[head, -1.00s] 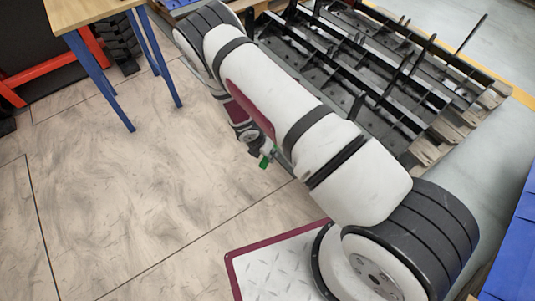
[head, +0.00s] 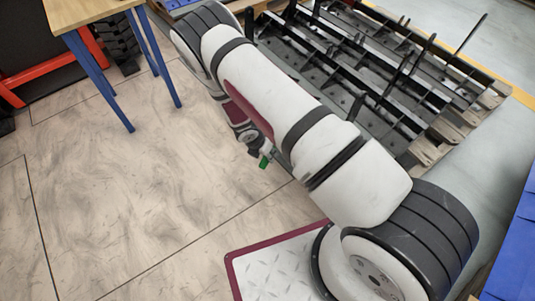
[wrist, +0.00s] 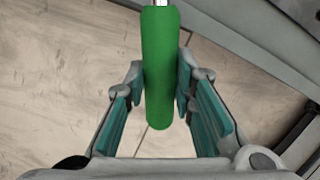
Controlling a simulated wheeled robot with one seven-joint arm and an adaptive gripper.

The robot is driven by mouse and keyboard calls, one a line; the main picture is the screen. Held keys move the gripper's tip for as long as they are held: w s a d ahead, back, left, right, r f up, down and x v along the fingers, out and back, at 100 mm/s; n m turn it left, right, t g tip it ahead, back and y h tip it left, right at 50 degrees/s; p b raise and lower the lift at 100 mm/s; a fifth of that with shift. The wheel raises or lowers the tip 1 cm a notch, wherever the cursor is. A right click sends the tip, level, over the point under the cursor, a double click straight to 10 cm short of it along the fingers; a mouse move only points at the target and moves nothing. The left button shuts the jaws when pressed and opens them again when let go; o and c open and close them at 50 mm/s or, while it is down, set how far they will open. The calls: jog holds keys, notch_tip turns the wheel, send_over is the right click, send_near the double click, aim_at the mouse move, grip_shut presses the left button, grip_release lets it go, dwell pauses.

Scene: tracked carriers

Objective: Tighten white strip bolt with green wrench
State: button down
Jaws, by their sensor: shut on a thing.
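My gripper (wrist: 163,95) is shut on the green handle of the wrench (wrist: 158,65) in the wrist view, with its teal pads on both sides. A short piece of the wrench's metal shank shows at the top edge; its working end is out of view. In the head view, the wrench (head: 264,162) shows as a small green patch below my arm, beside the black pallet load. My gripper is small and partly hidden there. I cannot make out the white strip or its bolt in either view.
A black metal frame (head: 352,72) lies on a wooden pallet (head: 432,150) behind my arm. A wooden-topped table (head: 88,12) with blue legs stands at the upper left. The floor at left is clear.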

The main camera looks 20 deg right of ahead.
jog(key=shift+w+d+f+b, duration=0.1)
jog(key=shift+d+f+b, duration=0.1)
jog(key=shift+f+b, duration=0.35)
dwell(1.1)
jog(key=shift+d+f+b, duration=0.1)
jog(key=shift+f+b, duration=0.15)
jog(key=shift+b, duration=0.05)
dwell(0.6)
jog(key=c, duration=1.9)
grip_release()
grip_shut()
